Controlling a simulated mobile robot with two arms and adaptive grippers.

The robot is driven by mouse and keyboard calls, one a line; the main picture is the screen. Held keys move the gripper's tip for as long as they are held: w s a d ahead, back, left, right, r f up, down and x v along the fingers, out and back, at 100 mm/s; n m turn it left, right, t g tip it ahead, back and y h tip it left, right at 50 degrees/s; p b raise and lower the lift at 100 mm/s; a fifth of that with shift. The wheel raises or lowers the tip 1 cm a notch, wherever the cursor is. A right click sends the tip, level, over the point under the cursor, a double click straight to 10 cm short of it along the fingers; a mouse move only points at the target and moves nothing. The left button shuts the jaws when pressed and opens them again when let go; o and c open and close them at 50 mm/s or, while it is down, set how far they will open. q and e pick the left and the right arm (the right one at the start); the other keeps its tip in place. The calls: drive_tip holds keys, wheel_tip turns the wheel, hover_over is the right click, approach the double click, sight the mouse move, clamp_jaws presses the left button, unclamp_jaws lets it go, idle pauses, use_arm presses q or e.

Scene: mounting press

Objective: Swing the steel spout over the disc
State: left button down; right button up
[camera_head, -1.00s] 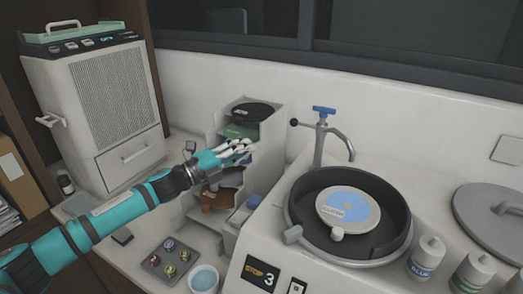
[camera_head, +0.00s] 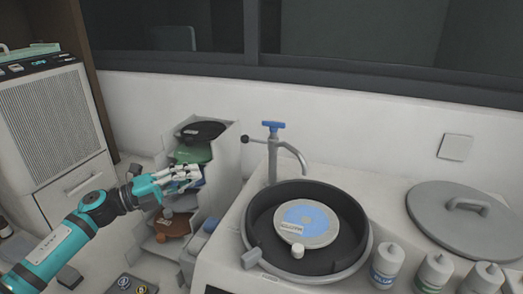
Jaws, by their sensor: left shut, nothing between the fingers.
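The steel spout (camera_head: 294,152) is a thin curved tube on an upright post with a blue tap handle (camera_head: 273,126) on top and a dark ball-ended lever at its left. It stands behind the black round bowl, and its tip hangs near the bowl's back rim. The disc (camera_head: 306,222), pale with a blue face, lies in the bowl. My left gripper (camera_head: 199,176) is shut and empty, in front of the stepped rack and left of the spout, apart from it. My right gripper is not in view.
The black bowl (camera_head: 352,216) is set in the white machine. A grey lid (camera_head: 440,232) lies at the right. Several bottles (camera_head: 387,262) stand in front. The stepped rack (camera_head: 226,165) holds coloured discs. A white cabinet unit (camera_head: 50,130) stands at the left.

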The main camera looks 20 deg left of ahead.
use_arm(q)
drive_tip(key=w+a+p+x, duration=0.2)
drive_tip(key=p+x, duration=0.4)
drive_tip(key=x, duration=0.6)
drive_tip(key=shift+w+d+r, duration=0.15)
drive_tip(key=shift+w+r, duration=0.05)
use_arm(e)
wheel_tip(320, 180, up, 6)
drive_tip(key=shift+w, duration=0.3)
